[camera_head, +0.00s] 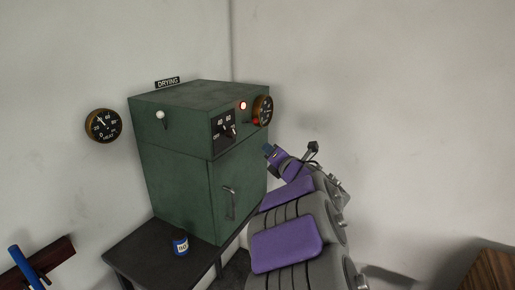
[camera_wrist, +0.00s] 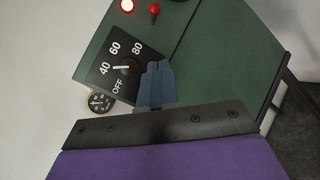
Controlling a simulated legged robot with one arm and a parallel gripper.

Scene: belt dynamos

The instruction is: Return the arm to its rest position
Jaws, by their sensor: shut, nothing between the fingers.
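My gripper (camera_wrist: 157,85) is shut and empty, its blue fingers together in the wrist view. In the head view my gripper (camera_head: 269,150) shows small at the end of my grey and purple arm, close to the right side of a green drying cabinet (camera_head: 175,185). The cabinet's dial plate (camera_wrist: 124,64), marked OFF, 40, 60 and 80, is behind the fingers in the wrist view. Its knob also shows on the dial plate in the head view (camera_head: 223,128). I cannot tell whether the fingers touch the cabinet. The cabinet door is closed.
A round gauge (camera_head: 103,125) hangs on the left wall. A wooden box (camera_head: 492,272) is at lower right.

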